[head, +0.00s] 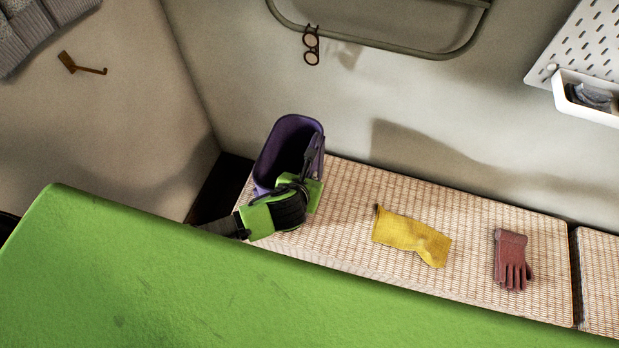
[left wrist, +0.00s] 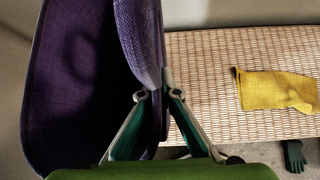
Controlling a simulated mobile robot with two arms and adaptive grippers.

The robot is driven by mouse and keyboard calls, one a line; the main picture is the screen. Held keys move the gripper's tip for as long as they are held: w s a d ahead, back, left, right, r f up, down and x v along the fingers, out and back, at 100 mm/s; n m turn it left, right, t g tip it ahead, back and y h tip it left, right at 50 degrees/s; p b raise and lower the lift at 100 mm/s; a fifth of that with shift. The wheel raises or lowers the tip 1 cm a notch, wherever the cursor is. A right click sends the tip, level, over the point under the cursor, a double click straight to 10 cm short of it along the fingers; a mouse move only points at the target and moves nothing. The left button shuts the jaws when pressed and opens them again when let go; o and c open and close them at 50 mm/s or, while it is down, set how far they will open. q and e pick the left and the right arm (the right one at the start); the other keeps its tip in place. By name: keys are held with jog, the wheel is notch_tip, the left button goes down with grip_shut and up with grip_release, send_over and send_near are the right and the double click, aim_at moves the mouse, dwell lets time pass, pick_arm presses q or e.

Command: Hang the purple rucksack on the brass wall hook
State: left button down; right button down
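The purple rucksack (head: 268,160) stands open-topped at the left end of the woven bench, near the wall corner. It fills the left of the left wrist view (left wrist: 45,90), with its dark inside showing. My left gripper (head: 311,160) is at its right side. In the left wrist view the fingertips (left wrist: 155,96) lie on either side of the rucksack's upright purple panel and pinch it. The brass wall hook (head: 85,68) is on the left wall, up and left of the rucksack, with nothing on it. My right gripper is not in view.
The bench (head: 345,190) also bears a yellow cloth item (head: 410,236) and a reddish glove (head: 511,258). Glasses (head: 311,45) hang by a metal rail (head: 380,40). A white bin (head: 585,98) is at upper right. A dark green glove (left wrist: 293,155) lies below the bench. Grey knitwear (head: 35,30) hangs beyond the hook.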

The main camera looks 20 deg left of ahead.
pick_arm(q)
jog(key=shift+w+f, duration=0.1)
jog(key=shift+f, duration=0.45)
jog(key=c, duration=2.7)
grip_release()
jog(key=shift+f, duration=0.15)
jog(key=o, duration=0.4)
jog(key=p+v, duration=0.1)
jog(key=v, duration=1.1)
